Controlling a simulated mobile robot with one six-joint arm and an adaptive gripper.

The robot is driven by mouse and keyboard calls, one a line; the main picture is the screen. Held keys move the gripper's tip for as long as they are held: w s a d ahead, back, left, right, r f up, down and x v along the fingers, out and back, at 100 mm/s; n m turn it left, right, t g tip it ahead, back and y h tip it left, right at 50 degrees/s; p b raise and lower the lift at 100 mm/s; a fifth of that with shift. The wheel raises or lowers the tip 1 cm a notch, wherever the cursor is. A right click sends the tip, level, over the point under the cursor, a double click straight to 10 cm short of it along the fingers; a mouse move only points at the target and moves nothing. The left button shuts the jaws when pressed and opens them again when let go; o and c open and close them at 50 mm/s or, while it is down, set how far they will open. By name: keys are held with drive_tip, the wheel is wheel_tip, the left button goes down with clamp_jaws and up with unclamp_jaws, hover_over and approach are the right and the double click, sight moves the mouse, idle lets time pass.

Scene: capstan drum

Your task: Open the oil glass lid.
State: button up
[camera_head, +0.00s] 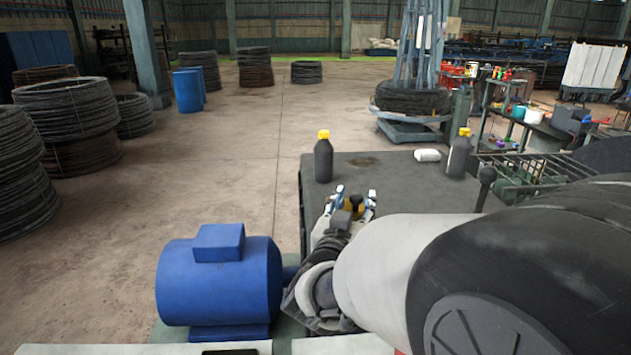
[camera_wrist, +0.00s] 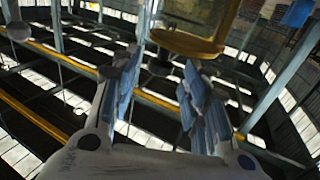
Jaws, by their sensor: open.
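The oil glass (camera_wrist: 200,18) looks like an amber, see-through cup with a yellow rim (camera_wrist: 186,43), cut off by the top edge of the wrist view. A small dark piece (camera_wrist: 160,66) shows below the rim, between my fingers; I cannot tell if it belongs to the lid. My gripper (camera_wrist: 158,80) is open, its blue-padded fingers apart just below the glass, with no clear contact. In the head view my gripper (camera_head: 355,194) is beside the near left part of the dark bench. A yellow part (camera_head: 352,209) with a dark top shows between the fingers. The lid's state is unclear.
A blue motor (camera_head: 220,280) stands left of my arm.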

sight(355, 200)
drive_tip(key=shift+x, duration=1.65)
drive_tip(key=shift+s, duration=0.1)
clamp_jaws()
